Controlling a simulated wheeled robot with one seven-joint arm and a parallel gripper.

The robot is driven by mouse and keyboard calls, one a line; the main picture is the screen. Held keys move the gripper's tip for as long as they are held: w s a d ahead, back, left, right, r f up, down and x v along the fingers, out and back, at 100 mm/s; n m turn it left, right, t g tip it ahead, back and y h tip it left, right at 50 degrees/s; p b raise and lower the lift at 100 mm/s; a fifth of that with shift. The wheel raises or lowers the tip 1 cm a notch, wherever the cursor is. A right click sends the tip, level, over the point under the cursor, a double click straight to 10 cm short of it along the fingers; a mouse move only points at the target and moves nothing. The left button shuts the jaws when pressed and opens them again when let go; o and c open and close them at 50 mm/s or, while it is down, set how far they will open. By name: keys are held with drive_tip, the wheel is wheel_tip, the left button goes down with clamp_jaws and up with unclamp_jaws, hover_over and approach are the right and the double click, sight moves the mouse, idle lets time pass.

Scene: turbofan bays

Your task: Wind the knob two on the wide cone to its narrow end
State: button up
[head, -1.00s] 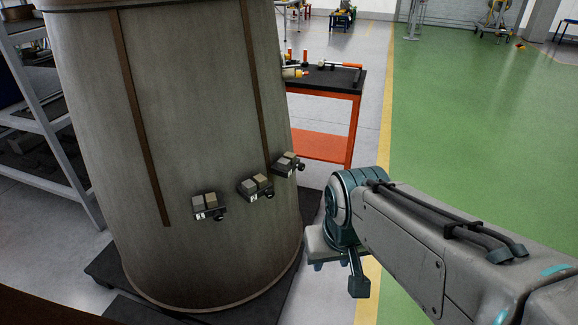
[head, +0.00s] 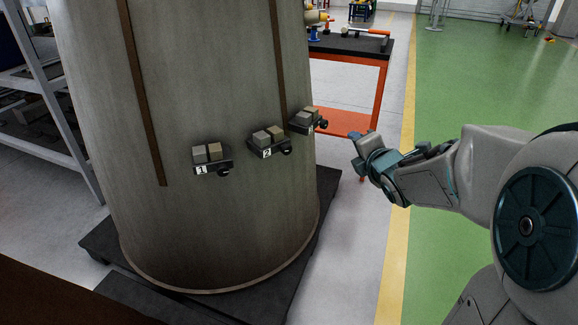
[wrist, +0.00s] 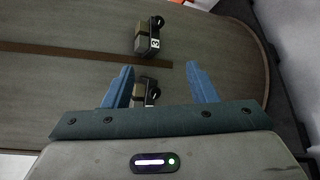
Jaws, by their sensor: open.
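The wide cone (head: 220,225) is a large grey-brown tapering body standing on a dark base, its upper end cut off in the head view. Three dark brackets with paired blocks and a round black knob each sit on its side. Bracket two (head: 267,153) is the middle one, with knob two (head: 287,149) at its right. My gripper (head: 356,150) is open and empty, off to the right of the brackets. In the wrist view, a bracket (wrist: 148,88) shows partly between the fingers (wrist: 160,78), its label hidden; bracket three (wrist: 148,40) is beyond.
Bracket one (head: 210,160) is to the left of bracket two, and bracket three (head: 308,122) to its right. Brown strips (head: 146,110) run down the cone. An orange cart (head: 378,90) with a dark top stands behind.

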drive_tip(key=w+a+f+n+t+y+b, duration=0.1)
drive_tip(key=w+a+f+n+y+b, duration=0.2)
drive_tip(key=f+n, duration=0.4)
drive_tip(key=n+y+b, duration=0.6)
drive_tip(key=n, duration=0.4)
approach(289, 150)
drive_tip(key=shift+g, duration=0.3)
drive_tip(key=x, duration=0.3)
drive_tip(key=b+x, duration=0.1)
drive_tip(key=x, duration=0.5)
drive_tip(key=shift+w+r, duration=0.15)
drive_tip(key=shift+r, duration=0.1)
drive_tip(key=c, duration=1)
